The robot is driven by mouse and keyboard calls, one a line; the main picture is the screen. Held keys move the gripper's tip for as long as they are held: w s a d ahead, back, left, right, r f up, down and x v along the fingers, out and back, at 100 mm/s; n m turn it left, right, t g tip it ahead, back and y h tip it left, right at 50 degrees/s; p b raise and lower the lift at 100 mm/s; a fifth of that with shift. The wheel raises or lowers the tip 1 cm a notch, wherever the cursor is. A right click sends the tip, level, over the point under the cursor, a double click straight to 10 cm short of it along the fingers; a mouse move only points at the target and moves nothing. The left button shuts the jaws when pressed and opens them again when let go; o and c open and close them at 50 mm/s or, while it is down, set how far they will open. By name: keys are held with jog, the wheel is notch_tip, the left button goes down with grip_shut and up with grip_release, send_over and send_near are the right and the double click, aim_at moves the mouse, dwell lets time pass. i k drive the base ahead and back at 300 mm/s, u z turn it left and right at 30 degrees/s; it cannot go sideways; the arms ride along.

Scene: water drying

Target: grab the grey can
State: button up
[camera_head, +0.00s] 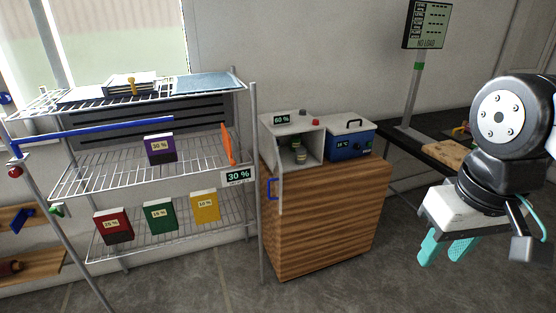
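My gripper (444,252) hangs at the right of the head view, with two teal fingers pointing down and a gap between them. It holds nothing that I can see, and it is well to the right of the wooden cabinet (325,220). A small greyish can-like object (299,154) stands inside an open-fronted grey box (313,132) on top of the cabinet. It is small and shadowed, so I cannot be sure that it is the grey can. My gripper is far from it.
A blue box (349,142) with a black handle sits right of the grey box. A wire rack (160,240) with several coloured boxes stands at the left. A dark table (418,146) and a display screen (427,25) are behind. Floor is clear before the cabinet.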

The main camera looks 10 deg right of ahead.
aim_at(301, 152)
jog(key=u, duration=1.35)
jog(key=i, duration=1.95)
jog(key=z, duration=2.65)
jog(key=i, duration=0.5)
jog(key=u, duration=0.05)
